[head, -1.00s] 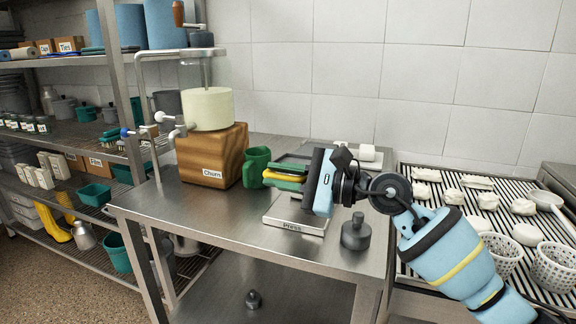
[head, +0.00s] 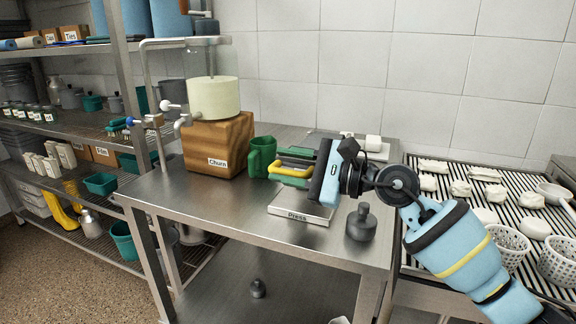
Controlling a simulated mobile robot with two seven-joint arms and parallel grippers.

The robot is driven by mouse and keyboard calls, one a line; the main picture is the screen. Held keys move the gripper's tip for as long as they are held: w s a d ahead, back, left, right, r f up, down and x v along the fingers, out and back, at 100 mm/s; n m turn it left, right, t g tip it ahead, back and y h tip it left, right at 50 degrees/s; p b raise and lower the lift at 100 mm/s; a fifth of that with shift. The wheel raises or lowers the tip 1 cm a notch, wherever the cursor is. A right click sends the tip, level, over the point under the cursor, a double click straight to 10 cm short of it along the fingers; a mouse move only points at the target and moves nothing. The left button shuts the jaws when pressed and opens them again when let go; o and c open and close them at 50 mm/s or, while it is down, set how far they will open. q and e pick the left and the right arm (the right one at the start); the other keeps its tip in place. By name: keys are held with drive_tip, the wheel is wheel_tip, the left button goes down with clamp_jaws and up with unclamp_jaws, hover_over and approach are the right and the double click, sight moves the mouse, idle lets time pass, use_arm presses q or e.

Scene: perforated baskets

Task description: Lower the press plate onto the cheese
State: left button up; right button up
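The press stands on the steel table, with its pale base plate (head: 302,211) labelled "Press" at the front. My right gripper (head: 292,165) is just above it, reaching in from the right with its light blue body close to the press. Yellow and green parts show at the gripper's left end, over the base plate. I cannot tell which are fingers and which belong to the press, nor whether the gripper holds anything. The gripper and these parts hide much of the press. I cannot make out cheese in it. My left gripper is not in view.
A green mug (head: 262,157) stands left of the press, beside the wooden churn (head: 217,145). A dark grey weight (head: 361,224) stands close to the right. White lumps (head: 460,188) lie on a slatted rack at right. The table's front left is clear.

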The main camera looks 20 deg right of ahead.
drive_tip(key=v, duration=0.7)
drive_tip(key=shift+s+d+b, duration=0.15)
drive_tip(key=shift+d+b, duration=0.1)
drive_tip(key=shift+b, duration=0.15)
drive_tip(key=shift+r, duration=0.1)
